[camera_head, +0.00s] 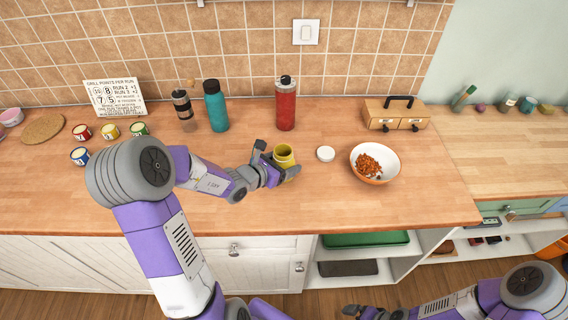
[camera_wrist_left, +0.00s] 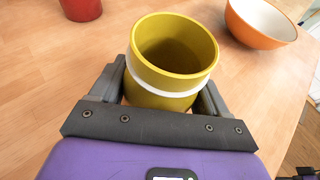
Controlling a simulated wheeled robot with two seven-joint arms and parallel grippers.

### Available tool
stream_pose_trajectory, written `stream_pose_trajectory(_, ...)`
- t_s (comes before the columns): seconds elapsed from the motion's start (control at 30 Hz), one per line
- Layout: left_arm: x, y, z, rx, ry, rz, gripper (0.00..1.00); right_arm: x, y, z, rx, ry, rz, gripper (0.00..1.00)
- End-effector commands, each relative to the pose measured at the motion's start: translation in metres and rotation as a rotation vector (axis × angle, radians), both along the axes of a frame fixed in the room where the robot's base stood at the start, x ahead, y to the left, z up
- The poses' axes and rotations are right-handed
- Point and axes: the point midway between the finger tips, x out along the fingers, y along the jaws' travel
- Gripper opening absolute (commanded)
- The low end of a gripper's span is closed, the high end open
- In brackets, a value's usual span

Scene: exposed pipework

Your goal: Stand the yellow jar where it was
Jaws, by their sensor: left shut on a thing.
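The yellow jar (camera_head: 284,153) is upright and open at the top, near the middle of the counter (camera_head: 330,207). In the left wrist view the jar (camera_wrist_left: 172,62) has a white band and looks empty inside. My left gripper (camera_head: 279,167) is shut on the jar, one finger on each side. I cannot tell whether its base touches the counter. A white round disc (camera_head: 325,153), perhaps a lid, lies to its right. My right gripper (camera_head: 364,312) is low at the bottom edge, partly cut off, away from the counter.
A white-and-orange bowl (camera_head: 392,164) of small brown pieces stands right of the disc. A red bottle (camera_head: 285,106), teal bottle (camera_head: 216,108) and dark grinder (camera_head: 183,106) stand behind. Small labelled tins (camera_head: 110,130) are at left, a wooden drawer box (camera_head: 396,115) at back right. Front counter is clear.

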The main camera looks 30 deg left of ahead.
Motion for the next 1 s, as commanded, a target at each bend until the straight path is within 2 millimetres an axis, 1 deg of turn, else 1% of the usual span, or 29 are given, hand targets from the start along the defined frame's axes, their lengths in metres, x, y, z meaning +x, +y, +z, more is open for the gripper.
stream_pose_trajectory(0.2,0.0,0.0,-0.004,0.0,-0.001,0.0,0.4,0.0,0.0,-0.005,0.0,0.0,0.0,1.0)
stream_pose_trajectory(0.23,0.0,0.0,-0.003,0.0,0.0,0.0,0.8,0.0,0.0,-0.004,0.0,0.0,0.0,1.0)
stream_pose_trajectory(0.37,0.0,0.0,-0.003,0.0,0.0,0.0,1.0,0.0,0.0,-0.004,0.0,0.0,0.0,1.0)
stream_pose_trajectory(0.57,0.0,0.0,-0.003,-0.001,0.001,0.0,1.0,0.0,0.0,-0.003,0.0,0.0,0.0,1.0)
stream_pose_trajectory(0.7,0.0,0.0,0.002,-0.001,0.001,0.0,1.0,0.0,0.0,0.002,0.0,0.0,0.0,1.0)
stream_pose_trajectory(0.77,-0.007,0.003,0.005,0.002,0.001,0.004,1.0,0.0,0.0,0.004,0.0,0.0,0.0,1.0)
stream_pose_trajectory(0.87,-0.025,0.007,0.013,0.002,0.001,0.004,1.0,0.0,0.0,0.008,0.0,0.0,0.0,1.0)
stream_pose_trajectory(1.0,-0.054,0.014,0.026,0.003,0.001,0.004,1.0,0.0,0.0,0.016,0.0,0.0,0.0,1.0)
